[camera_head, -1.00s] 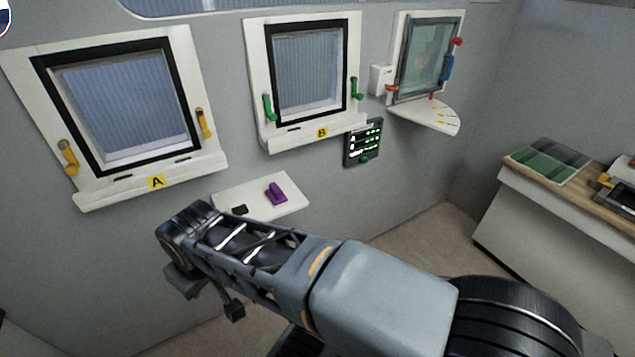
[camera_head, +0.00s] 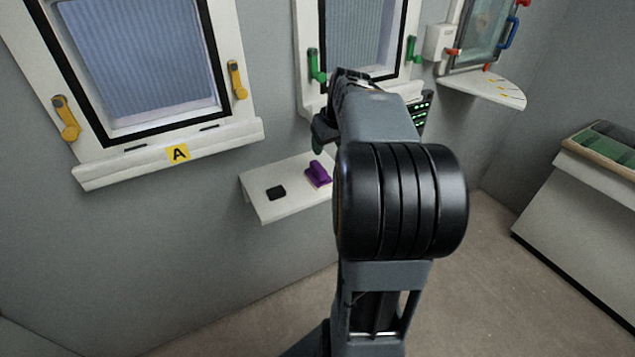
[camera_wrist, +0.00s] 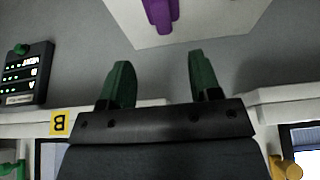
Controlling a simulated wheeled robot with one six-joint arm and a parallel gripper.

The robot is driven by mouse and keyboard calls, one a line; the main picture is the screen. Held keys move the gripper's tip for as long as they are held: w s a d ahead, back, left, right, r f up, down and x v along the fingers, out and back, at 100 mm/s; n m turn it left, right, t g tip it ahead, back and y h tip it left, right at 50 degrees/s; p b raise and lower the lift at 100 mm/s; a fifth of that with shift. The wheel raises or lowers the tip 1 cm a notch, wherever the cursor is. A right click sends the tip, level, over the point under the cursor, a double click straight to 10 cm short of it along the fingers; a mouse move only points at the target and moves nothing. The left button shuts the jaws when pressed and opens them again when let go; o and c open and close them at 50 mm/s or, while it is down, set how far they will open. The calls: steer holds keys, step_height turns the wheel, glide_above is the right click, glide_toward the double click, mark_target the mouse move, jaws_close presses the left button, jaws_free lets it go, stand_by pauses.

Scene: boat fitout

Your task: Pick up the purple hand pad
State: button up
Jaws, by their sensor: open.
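The purple hand pad (camera_head: 318,174) lies on a small white wall shelf (camera_head: 277,207), near its right end as seen in the head view. In the wrist view the purple pad (camera_wrist: 161,14) shows at the top edge, partly cut off, on the white shelf (camera_wrist: 215,22). My gripper (camera_wrist: 160,80) has two green fingers spread apart with nothing between them. The pad lies beyond the fingertips, roughly in line with the gap. In the head view my arm hides most of the gripper and the shelf's right end.
Window A (camera_head: 145,70) with yellow handles is above left. Window B (camera_head: 358,35) with green handles is behind my arm. A dark lit panel (camera_wrist: 27,74) is on the wall. A counter (camera_head: 590,200) stands at right.

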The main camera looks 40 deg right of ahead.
mark_target(319, 167)
steer(key=x, duration=0.6)
steer(key=shift+w+f, duration=0.1)
steer(key=shift+w, duration=0.05)
steer(key=shift+b+x, duration=0.4)
steer(key=shift+x, duration=2.45)
steer(key=shift+a, duration=0.15)
steer(key=shift+c, duration=0.2)
steer(key=c, duration=1)
steer(key=shift+r, duration=0.7)
steer(key=s+d+r+p, duration=0.1)
steer(key=s+d+r, duration=0.6)
steer(key=s+r, duration=0.4)
steer(key=shift+s+r, duration=0.3)
steer(key=shift+s, duration=0.35)
steer(key=shift+d, duration=0.1)
